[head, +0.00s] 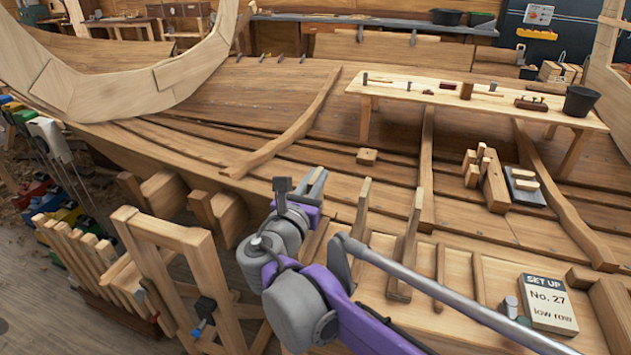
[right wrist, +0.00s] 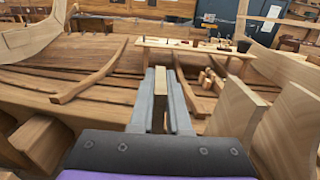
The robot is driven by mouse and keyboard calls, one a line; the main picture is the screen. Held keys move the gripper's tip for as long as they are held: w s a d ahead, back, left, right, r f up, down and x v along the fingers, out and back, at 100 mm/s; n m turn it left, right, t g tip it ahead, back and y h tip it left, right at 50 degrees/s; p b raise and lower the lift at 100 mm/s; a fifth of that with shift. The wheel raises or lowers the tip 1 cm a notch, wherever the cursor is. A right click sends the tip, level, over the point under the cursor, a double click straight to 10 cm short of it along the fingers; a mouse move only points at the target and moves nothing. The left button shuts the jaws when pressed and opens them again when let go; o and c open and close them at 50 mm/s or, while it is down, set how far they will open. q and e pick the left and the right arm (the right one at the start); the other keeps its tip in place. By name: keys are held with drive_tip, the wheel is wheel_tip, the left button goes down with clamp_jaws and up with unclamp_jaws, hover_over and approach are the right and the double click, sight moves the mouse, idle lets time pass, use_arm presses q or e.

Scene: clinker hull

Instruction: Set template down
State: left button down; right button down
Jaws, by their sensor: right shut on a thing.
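My right gripper (head: 316,185) reaches out over the hull planking, left of two upright wooden pieces. In the right wrist view its two grey fingers (right wrist: 160,95) are shut on a narrow, pale wooden piece (right wrist: 159,100), seen end-on, which looks like the template. Its full shape is hidden by the fingers, and in the head view I cannot make it out clearly. The inside of the clinker hull (head: 230,110) spreads out beyond the gripper. My left gripper is not in view.
A low wooden bench (head: 420,92) with small tools and a dark bucket (head: 580,100) stands farther back. Upright wooden pieces (head: 405,250) stand close right of the gripper. A card (head: 548,302) reads "SET UP No. 27 low row". A wooden block (head: 367,156) lies on the planking.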

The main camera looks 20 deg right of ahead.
drive_tip(key=shift+f, duration=0.2)
drive_tip(key=c, duration=0.9)
unclamp_jaws()
drive_tip(key=shift+s+a+r, duration=0.1)
drive_tip(key=shift+r, duration=0.05)
drive_tip(key=v, duration=1.1)
drive_tip(key=shift+s+a, duration=0.2)
drive_tip(key=shift+s, duration=0.05)
